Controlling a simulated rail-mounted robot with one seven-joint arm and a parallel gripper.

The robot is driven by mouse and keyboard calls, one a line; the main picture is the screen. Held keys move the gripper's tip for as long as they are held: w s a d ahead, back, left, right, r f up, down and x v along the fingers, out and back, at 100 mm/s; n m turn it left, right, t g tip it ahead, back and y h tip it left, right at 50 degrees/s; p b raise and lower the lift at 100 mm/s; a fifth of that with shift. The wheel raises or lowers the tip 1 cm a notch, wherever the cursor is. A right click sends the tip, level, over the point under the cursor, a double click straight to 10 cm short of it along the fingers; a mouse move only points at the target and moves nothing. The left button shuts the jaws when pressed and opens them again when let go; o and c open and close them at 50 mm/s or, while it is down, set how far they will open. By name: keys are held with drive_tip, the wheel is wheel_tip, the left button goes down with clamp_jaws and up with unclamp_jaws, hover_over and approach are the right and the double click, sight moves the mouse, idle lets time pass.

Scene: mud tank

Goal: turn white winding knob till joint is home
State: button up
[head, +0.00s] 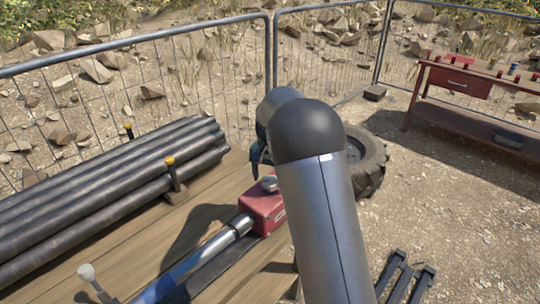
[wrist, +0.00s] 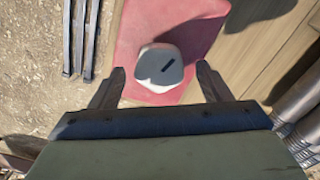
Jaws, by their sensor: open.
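In the head view the knob (head: 269,184) shows on top of the red box (head: 262,208). My gripper (wrist: 161,70) is open, with one finger on each side of the knob and a gap showing at each side. In the head view my arm partly hides the gripper (head: 258,158), which is above the box. A metal collar (head: 240,224) and a blue pipe (head: 197,265) run from the box toward the lower left.
Several dark pipes (head: 95,195) are stacked on the wooden deck (head: 120,250) at the left. A tyre (head: 366,160) lies behind my arm. A red workbench (head: 475,100) stands at the right. Wire fencing (head: 165,75) closes off the back. A white-knobbed lever (head: 87,273) is at lower left.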

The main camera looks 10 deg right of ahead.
sight(270, 179)
wheel_tip(270, 179, up, 17)
drive_tip(key=shift+f+b, duration=0.15)
drive_tip(key=shift+b, duration=0.25)
idle(0.6)
